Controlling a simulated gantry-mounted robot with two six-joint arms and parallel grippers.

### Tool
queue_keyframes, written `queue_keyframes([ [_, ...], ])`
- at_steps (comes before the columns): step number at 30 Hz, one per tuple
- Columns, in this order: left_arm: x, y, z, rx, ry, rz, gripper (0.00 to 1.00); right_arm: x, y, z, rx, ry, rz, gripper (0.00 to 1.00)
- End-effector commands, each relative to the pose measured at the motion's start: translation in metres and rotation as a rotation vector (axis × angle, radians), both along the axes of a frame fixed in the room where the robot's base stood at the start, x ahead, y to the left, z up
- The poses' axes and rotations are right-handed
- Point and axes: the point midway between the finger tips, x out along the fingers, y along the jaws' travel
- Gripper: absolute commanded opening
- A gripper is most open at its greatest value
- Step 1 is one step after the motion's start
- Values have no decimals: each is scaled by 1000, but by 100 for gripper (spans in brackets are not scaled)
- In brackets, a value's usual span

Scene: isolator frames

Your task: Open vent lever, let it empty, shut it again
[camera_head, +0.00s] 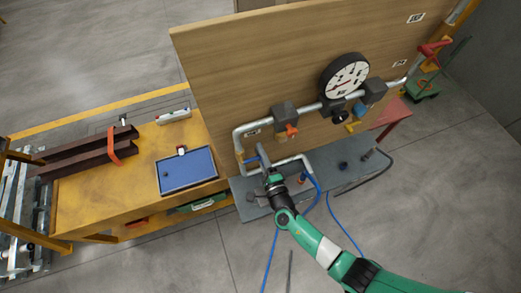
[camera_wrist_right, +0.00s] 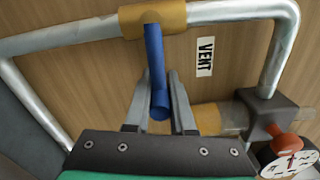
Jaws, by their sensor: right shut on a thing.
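The blue vent lever (camera_wrist_right: 155,65) shows in the right wrist view, on a brass valve body (camera_wrist_right: 152,20) in the pipe, left of a "VENT" label (camera_wrist_right: 205,57). It points out from the valve toward my gripper. My right gripper (camera_wrist_right: 157,92) is shut on the lever, one finger on each side of it. In the head view my right gripper (camera_head: 264,160) is at the left end of the pipework, and it partly hides the lever. A round pressure gauge (camera_head: 344,76) with a white face stands on the pipe to the right. My left gripper is not in view.
A grey shelf (camera_head: 335,176) lies below, with blue hoses hanging down. A yellow bench (camera_head: 92,199) with a blue tray stands at the left.

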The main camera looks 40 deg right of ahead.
Motion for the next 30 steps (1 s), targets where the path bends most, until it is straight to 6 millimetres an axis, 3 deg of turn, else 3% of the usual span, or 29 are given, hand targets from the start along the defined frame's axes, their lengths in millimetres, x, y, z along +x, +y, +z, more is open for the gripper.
queue_keyframes([
  [17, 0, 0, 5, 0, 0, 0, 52, 1, 1, 6, -37, 3, 0, 0],
  [18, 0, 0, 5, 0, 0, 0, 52, 1, 1, 6, -37, 3, 0, 24],
  [23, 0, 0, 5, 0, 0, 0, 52, 1, 0, 5, -36, 5, 0, 52],
  [30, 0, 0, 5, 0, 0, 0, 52, 0, 0, 4, -36, 8, 1, 52],
])
